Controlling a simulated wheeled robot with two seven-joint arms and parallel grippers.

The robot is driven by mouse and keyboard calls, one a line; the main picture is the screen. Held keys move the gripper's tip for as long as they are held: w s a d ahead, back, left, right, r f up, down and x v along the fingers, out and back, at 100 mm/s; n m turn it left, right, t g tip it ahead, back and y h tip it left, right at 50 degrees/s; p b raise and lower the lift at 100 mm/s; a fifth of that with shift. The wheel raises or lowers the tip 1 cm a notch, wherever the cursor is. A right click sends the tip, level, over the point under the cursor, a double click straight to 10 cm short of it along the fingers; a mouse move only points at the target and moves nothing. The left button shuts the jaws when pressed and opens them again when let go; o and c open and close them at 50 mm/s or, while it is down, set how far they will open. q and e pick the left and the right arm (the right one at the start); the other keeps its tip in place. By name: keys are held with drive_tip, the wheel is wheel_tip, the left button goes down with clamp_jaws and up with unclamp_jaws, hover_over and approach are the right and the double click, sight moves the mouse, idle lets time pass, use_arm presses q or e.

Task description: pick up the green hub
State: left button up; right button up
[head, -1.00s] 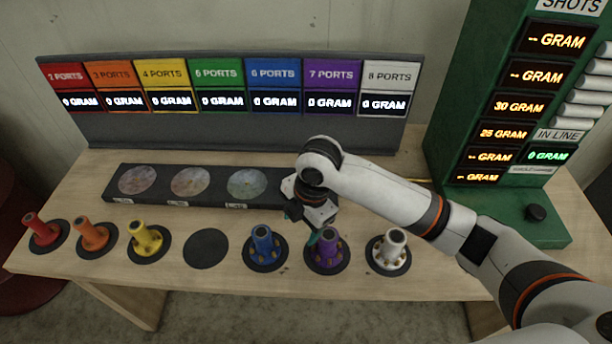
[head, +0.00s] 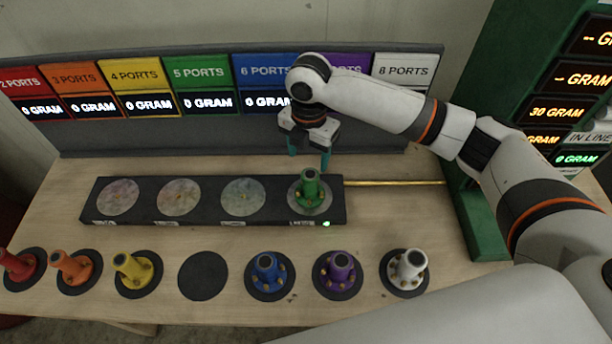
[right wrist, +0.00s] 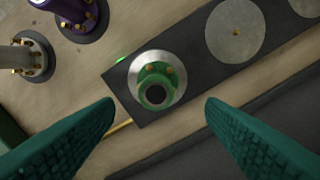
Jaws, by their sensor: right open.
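The green hub (head: 310,188) stands upright on the rightmost round plate of the long black tray (head: 160,216). In the right wrist view the green hub (right wrist: 155,88) is seen from above, ahead of and between the two fingers, not touched by them. My right gripper (head: 309,160) is open and empty, above and just behind the hub, with teal fingers pointing down. It also shows in the right wrist view (right wrist: 160,125), its fingers spread wide. My left gripper is not in view.
Red, orange, yellow, blue (head: 268,272), purple (head: 340,270) and white (head: 408,268) hubs stand on black discs along the front. One disc (head: 203,275) is empty. The port display board (head: 120,130) stands behind. A green cabinet (head: 480,200) stands at right.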

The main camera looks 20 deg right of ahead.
sight(310, 175)
drive_tip(key=f, duration=0.3)
drive_tip(key=s+f+p, duration=0.1)
drive_tip(key=f, duration=0.1)
drive_tip(key=shift+w+f, duration=0.15)
drive_tip(key=shift+f, duration=0.1)
drive_tip(key=f, duration=0.1)
drive_tip(key=f+p, duration=0.1)
drive_tip(key=f, duration=0.2)
drive_tip(key=shift+w+d+f, duration=0.15)
drive_tip(key=shift+w+d, duration=0.05)
drive_tip(key=shift+d, duration=0.05)
drive_tip(key=shift+f, duration=0.45)
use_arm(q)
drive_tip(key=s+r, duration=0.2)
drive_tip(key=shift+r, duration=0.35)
use_arm(e)
drive_tip(key=shift+c, duration=1.4)
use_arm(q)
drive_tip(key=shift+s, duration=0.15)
use_arm(e)
drive_tip(key=shift+w+r, duration=0.1)
clamp_jaws()
